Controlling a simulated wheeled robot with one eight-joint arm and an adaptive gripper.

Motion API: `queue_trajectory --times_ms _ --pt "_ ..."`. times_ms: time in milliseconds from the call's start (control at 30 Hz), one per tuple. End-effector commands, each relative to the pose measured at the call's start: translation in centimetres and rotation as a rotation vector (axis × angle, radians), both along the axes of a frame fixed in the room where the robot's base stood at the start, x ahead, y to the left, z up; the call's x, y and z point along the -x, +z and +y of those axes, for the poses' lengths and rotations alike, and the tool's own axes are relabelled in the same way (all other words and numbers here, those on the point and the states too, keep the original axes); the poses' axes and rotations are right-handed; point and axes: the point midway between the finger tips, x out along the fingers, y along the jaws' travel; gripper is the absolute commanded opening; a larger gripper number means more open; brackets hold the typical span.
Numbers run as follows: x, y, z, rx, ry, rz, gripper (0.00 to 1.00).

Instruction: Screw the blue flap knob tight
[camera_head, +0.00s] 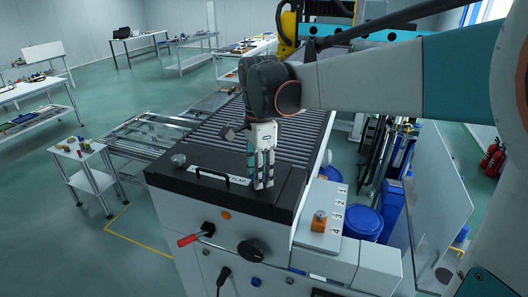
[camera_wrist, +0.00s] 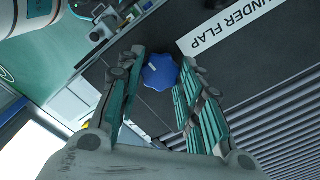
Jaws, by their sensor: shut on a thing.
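The blue flap knob (camera_wrist: 160,73) is lobed and has a small pale mark on top. In the wrist view it sits between the two fingers of my gripper (camera_wrist: 164,68), over the dark panel surface (camera_wrist: 235,75) beside the "UNDER FLAP" label (camera_wrist: 229,24). In the head view my gripper (camera_head: 262,184) points straight down onto the near right part of the black panel top (camera_head: 285,197). The fingers are closed around the knob there and hide it in that view. How far the knob is screwed in cannot be seen.
A black bar handle (camera_head: 221,178) and a silver knob (camera_head: 178,160) are left of my gripper. The front face has a red-tipped lever (camera_head: 194,238) and a black dial (camera_head: 252,251). An orange block (camera_head: 319,221) stands on a numbered panel at right. Grey rollers (camera_head: 299,135) lie behind.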

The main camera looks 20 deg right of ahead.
Motion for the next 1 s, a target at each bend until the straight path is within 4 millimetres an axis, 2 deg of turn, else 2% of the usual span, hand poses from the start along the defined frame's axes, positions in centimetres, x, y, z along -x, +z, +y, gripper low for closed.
queue_trajectory --times_ms 467,500,567,867,1000 --pt "0.13 0.11 0.05 0.0 -0.012 -0.002 0.1" --pt "0.13 0.11 0.05 0.0 -0.012 -0.002 0.43" --pt "0.14 0.1 0.05 0.0 -0.011 -0.002 0.54" --pt "0.18 0.06 0.05 0.0 -0.011 0.0 0.54" --pt "0.2 0.69 0.04 0.0 -0.011 0.0 0.54"
